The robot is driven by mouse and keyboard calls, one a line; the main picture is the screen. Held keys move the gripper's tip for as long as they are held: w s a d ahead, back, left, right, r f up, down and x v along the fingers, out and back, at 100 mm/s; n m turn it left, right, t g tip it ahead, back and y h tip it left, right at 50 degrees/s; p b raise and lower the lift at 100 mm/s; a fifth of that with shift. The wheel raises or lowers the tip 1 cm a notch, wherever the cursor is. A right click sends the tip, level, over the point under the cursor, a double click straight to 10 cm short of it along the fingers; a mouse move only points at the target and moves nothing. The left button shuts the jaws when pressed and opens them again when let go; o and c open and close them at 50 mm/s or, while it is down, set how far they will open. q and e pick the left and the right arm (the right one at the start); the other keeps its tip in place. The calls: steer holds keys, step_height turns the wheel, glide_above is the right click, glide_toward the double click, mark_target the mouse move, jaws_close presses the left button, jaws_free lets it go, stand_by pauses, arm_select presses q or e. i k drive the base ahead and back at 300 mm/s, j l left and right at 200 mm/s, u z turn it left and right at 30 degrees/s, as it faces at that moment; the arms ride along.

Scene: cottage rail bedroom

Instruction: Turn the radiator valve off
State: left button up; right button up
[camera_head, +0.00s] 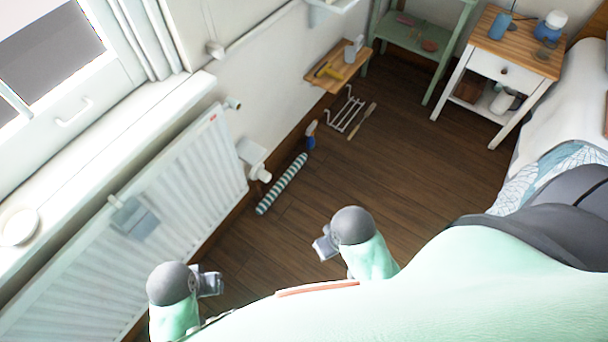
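The white ribbed radiator (180,185) runs along the wall under the window at left. A white boxy fitting with a round knob-like end (263,174) sits lower, beside the radiator's right end. I cannot tell for sure which of these is the valve, or its setting. My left gripper (209,282) is at the lower left, in front of the radiator and apart from both fittings. My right gripper (324,246) is over the floor, right of them. I see nothing held; finger gaps are unclear.
A striped roll (282,184) and a blue spray bottle (311,135) are on the floor by the wall. A white rack (346,112) lies beyond. A grey-blue item (134,218) hangs on the radiator. The bed (570,120) is at right; the middle floor is clear.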

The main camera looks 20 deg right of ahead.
mark_target(261, 174)
steer(key=j+z, duration=0.1)
steer(key=z, duration=0.15)
steer(key=k+j+z, duration=0.7)
steer(key=z, duration=0.15)
steer(key=k, duration=0.05)
